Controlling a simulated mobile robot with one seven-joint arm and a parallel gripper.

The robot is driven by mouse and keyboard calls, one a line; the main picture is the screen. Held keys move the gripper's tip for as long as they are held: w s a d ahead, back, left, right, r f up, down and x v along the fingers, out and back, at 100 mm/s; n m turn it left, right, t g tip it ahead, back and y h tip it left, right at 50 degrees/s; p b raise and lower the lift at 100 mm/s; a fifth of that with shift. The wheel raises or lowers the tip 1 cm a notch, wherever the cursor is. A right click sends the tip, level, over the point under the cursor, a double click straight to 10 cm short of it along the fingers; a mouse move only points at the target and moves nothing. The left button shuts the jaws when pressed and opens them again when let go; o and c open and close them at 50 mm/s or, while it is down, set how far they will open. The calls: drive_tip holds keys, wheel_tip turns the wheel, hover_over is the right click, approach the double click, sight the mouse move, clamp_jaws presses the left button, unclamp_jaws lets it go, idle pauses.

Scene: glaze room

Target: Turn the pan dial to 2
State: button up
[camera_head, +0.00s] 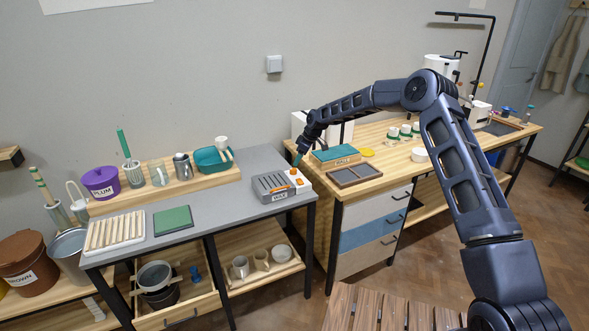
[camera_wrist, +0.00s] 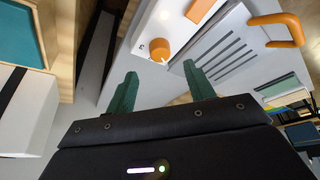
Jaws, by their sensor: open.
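The wax pan unit (camera_head: 271,187) is a grey box with slots and an orange handle, at the right end of the grey bench. Its white panel (camera_wrist: 147,22) carries the orange pan dial (camera_wrist: 160,50), which also shows in the head view (camera_head: 293,171). Small marks sit beside the dial; its setting is too small to read surely. My gripper (camera_wrist: 160,70) has green fingers and is open, with nothing between them. The fingertips are just short of the dial, one to each side in the wrist view. In the head view my gripper (camera_head: 297,160) hangs just above the dial.
The grey bench (camera_head: 200,215) holds a green pad (camera_head: 172,220) and a slatted rack (camera_head: 114,232) to the left. A wooden riser with a purple pot (camera_head: 101,183) and a teal basin (camera_head: 212,158) stands behind. A wooden desk with a grey tray (camera_head: 355,174) is at right.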

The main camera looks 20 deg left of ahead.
sight(293, 169)
drive_tip(key=x, duration=0.6)
drive_tip(key=shift+a+f, duration=0.2)
drive_tip(key=c, duration=1)
